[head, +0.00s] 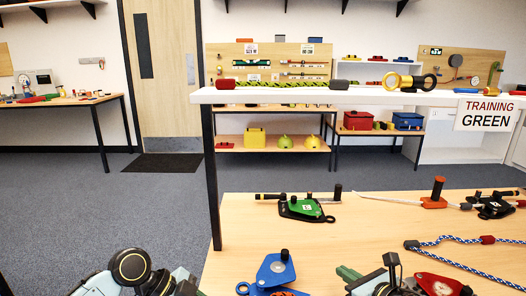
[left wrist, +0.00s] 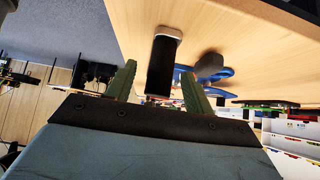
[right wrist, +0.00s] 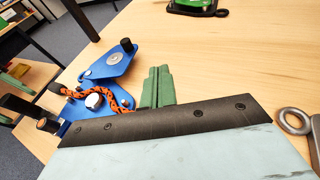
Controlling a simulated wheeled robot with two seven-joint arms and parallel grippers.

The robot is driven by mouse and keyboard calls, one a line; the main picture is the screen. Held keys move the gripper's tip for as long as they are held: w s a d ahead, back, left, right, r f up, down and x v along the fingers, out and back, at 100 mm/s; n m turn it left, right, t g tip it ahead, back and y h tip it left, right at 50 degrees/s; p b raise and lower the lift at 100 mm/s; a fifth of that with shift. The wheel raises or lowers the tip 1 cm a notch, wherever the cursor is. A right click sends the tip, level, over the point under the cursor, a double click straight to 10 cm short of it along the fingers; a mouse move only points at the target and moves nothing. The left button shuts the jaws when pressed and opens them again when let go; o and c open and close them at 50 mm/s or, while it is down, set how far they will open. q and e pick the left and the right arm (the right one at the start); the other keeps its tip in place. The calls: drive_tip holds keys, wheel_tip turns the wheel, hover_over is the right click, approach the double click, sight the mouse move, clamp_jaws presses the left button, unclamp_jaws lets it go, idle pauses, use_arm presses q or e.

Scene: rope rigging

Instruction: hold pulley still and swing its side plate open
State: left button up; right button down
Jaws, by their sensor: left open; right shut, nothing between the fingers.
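The blue pulley (head: 274,272) lies at the table's front edge. In the right wrist view its upper blue plate (right wrist: 108,65), with a black knob, angles away from the lower blue part (right wrist: 76,109), where an orange-black cord loops. My right gripper (right wrist: 157,84) is shut and empty, just right of the plate; it also shows in the head view (head: 348,275). My left gripper (left wrist: 160,86) is open, with a black handle (left wrist: 161,66) seen between its fingers. The blue pulley is partly hidden behind it in that view. I cannot tell whether the handle touches a finger.
A green pulley (head: 306,208) lies farther back, and a red one (head: 437,284) lies right of my right gripper. A blue-white rope (head: 455,246) crosses the right side. A white shelf (head: 300,97) spans above the table. Bare wood lies between the blue and green pulleys.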

use_arm(q)
drive_tip(key=p+v, duration=0.5)
drive_tip(key=v, duration=0.4)
idle(0.7)
